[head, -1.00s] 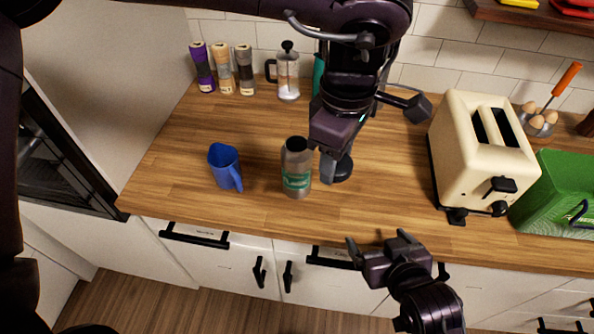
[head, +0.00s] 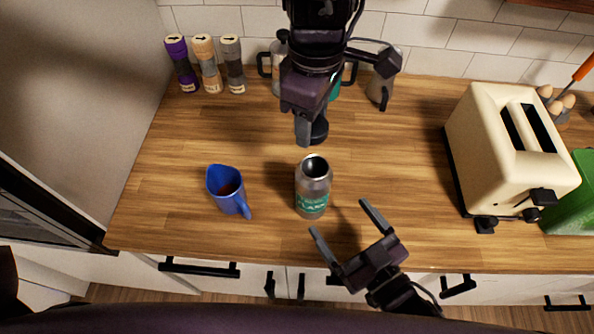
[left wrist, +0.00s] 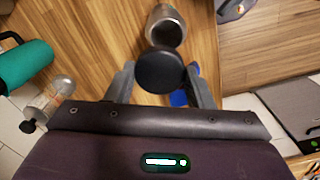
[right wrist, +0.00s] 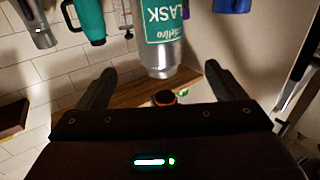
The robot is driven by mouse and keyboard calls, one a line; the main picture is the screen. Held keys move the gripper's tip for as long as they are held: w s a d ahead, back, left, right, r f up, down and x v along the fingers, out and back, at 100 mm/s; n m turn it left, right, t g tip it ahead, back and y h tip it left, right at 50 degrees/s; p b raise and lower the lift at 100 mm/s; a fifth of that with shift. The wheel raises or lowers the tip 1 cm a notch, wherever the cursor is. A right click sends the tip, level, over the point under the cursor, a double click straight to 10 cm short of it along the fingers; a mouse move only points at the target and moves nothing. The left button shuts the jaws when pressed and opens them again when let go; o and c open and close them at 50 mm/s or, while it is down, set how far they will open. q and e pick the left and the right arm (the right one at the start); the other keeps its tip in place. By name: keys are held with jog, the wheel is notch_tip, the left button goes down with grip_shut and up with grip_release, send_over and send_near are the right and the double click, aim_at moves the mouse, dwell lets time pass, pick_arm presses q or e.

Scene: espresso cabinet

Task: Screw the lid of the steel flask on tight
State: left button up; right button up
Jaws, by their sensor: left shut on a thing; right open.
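The steel flask (head: 313,200) stands upright on the wooden counter, its mouth open and its green label facing front. My left gripper (head: 310,125) is shut on the black round lid (head: 319,133), held apart from the flask, just beyond its mouth in the head view. In the left wrist view the lid (left wrist: 160,71) is between the fingers, with the flask's open mouth (left wrist: 166,32) beyond it. My right gripper (head: 338,217) is open and empty in front of the flask. In the right wrist view the flask (right wrist: 160,30) appears ahead, between the spread fingers, not gripped.
A blue jug (head: 228,195) stands left of the flask. A cream toaster (head: 490,150) stands to the right. Spice jars (head: 207,64), a French press (head: 277,72) and a steel pitcher (head: 380,90) line the back. The counter between flask and toaster is clear.

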aim_at(323, 193)
pick_arm(q)
jog(key=shift+s+d+r, duration=0.2)
jog(key=shift+s+d, duration=0.2)
jog(key=shift+s, duration=0.2)
jog(key=shift+s+d+r, duration=0.2)
jog(key=shift+s+d, duration=0.2)
jog(key=shift+s, duration=0.15)
jog(key=shift+w+a+f, duration=0.2)
jog(key=shift+w+a, duration=0.2)
jog(key=shift+w, duration=0.15)
pick_arm(e)
jog(key=shift+r+x, duration=0.2)
jog(key=shift+x, duration=0.75)
pick_arm(q)
jog(key=shift+s+d, duration=0.1)
pick_arm(e)
jog(key=x, duration=0.8)
jog(key=shift+w+a, duration=0.2)
jog(key=shift+w, duration=0.1)
pick_arm(q)
jog(key=shift+s, duration=0.1)
pick_arm(e)
jog(key=c, duration=1.5)
pick_arm(q)
jog(key=shift+f, duration=2.45)
jog(key=shift+f, duration=0.9)
